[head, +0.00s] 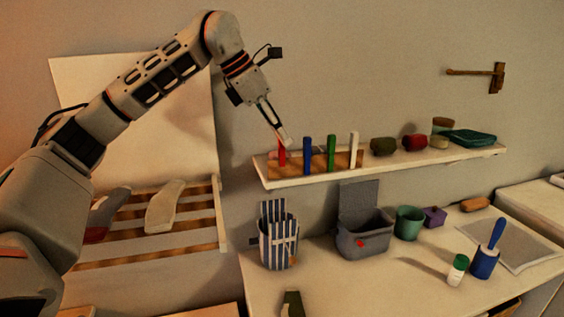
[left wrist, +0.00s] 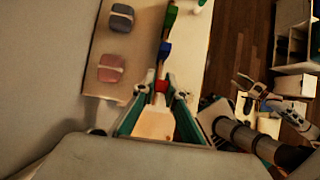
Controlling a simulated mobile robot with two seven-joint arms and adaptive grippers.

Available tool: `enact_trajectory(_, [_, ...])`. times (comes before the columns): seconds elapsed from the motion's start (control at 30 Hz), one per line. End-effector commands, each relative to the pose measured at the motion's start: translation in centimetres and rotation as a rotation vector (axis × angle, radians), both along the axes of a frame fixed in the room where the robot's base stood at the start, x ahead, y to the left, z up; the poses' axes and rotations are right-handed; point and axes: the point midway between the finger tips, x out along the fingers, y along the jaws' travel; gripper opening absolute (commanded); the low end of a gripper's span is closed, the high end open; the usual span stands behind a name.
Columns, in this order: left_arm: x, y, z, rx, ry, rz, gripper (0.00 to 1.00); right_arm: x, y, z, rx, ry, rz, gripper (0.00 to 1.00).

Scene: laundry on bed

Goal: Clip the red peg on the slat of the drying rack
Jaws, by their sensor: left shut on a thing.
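The red peg (head: 282,155) stands upright at the left end of a row of pegs on the wall shelf. My left gripper (head: 284,140) is at its top, shut on it. In the left wrist view the peg's red end (left wrist: 161,86) shows between my left fingertips (left wrist: 161,94); the fingers hide part of it. The drying rack (head: 222,215) is at the left, lower than the shelf, with wooden slats (head: 150,240) across it. A pale sock and a grey and red sock hang over its upper slats. What seems to be my right gripper (left wrist: 245,88) is small in the left wrist view; its jaws are unclear.
Blue (head: 307,155), green (head: 331,153) and white (head: 353,150) pegs stand right of the red one on the shelf (head: 400,160). Folded bundles lie farther right. A striped holder (head: 278,240) and a grey bin (head: 365,240) stand on the table below. The lower slats look bare.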

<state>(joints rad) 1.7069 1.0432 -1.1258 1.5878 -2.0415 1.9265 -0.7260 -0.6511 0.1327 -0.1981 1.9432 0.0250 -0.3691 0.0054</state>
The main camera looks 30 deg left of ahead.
Motion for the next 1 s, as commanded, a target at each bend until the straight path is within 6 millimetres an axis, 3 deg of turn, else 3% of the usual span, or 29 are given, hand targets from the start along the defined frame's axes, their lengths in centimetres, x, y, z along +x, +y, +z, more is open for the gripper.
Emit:
enact_trajectory(0.6, [0.0, 0.0, 3.1, 0.000, 0.000, 0.000, 0.00, 0.0, 0.0, 0.0, -0.001, 0.000, -0.001, 0.40])
enact_trajectory(1.0, [-0.1, -0.2, 3.2, 0.000, 0.000, -0.004, 0.00, 0.0, -0.1, 0.0, -0.001, 0.000, -0.001, 0.40])
